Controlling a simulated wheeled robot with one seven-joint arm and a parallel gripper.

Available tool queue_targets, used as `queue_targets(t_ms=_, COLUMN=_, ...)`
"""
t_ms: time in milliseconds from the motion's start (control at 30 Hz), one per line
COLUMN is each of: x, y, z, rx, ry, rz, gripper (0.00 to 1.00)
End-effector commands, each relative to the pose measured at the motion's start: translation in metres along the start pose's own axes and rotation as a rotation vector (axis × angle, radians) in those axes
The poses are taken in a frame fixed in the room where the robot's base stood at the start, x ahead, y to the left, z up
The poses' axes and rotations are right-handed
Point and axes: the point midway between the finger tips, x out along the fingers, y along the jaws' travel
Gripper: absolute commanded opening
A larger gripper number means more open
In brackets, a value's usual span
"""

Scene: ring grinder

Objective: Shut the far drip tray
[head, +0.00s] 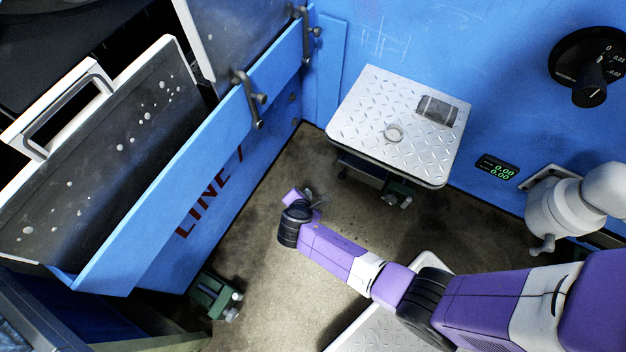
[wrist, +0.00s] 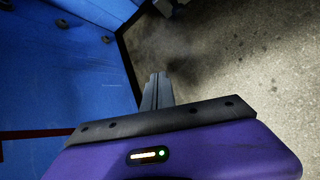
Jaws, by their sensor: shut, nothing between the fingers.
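No part is plainly marked as the far drip tray. A dark, speckled tray-like panel (head: 110,140) with a pale rim and a bar handle (head: 60,108) stands tilted at the left in the head view. A second dark panel (head: 212,45) shows farther back, cut by the top edge. I cannot tell whether either is a drip tray or how far it stands open. My gripper (head: 312,196) is low over the floor, right of the blue machine side, apart from both panels. In the wrist view its fingers (wrist: 157,82) are together, with nothing between them.
The blue side wall (head: 215,190) bears dark latch handles (head: 250,97). A tread-plate stand (head: 385,105) holding a ring and a small dark-and-silver cylinder is beyond my gripper. Green feet (head: 215,295) sit on the floor. Bare floor (head: 265,265) lies between them.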

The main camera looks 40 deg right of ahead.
Motion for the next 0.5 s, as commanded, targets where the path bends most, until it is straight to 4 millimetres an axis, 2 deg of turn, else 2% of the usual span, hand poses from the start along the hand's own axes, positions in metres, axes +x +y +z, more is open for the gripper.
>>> queue_targets(t_ms=100, x=0.009, y=-0.026, z=0.008, rx=-0.199, ry=-0.094, rz=-0.116, gripper=0.00)
queue_targets(t_ms=200, x=0.009, y=-0.040, z=0.016, rx=-0.312, ry=-0.142, rz=-0.180, gripper=0.00)
queue_targets(t_ms=367, x=0.005, y=-0.046, z=0.025, rx=-0.394, ry=-0.167, rz=-0.222, gripper=0.00)
queue_targets(t_ms=500, x=0.013, y=-0.047, z=0.025, rx=-0.412, ry=-0.164, rz=-0.225, gripper=0.00)
